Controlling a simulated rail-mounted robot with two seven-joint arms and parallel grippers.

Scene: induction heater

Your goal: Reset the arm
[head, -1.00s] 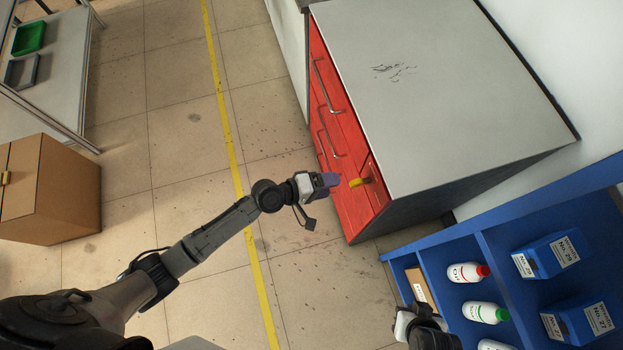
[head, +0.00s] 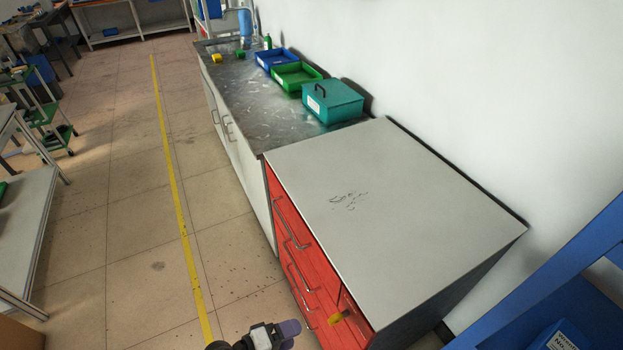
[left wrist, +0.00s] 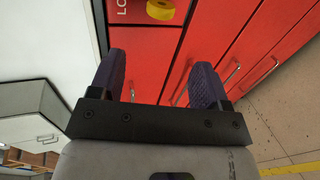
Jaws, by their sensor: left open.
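My left gripper (head: 289,330) is at the bottom of the head view, beside the front of the red drawer cabinet (head: 309,262). In the left wrist view the left gripper (left wrist: 157,75) is open, with its two purple fingers apart and nothing between them. A yellow knob (head: 336,318) sits on the cabinet front, just right of the gripper in the head view. In the left wrist view the yellow knob (left wrist: 160,9) is ahead of the fingers and apart from them. My right gripper is not in view.
A grey worktop (head: 400,200) covers the cabinet. Behind it stands a counter (head: 228,90) with a teal box (head: 332,103), a green tray (head: 296,77) and a blue tray (head: 277,62). A blue shelf (head: 560,270) is at the lower right. The floor left of the cabinet is clear.

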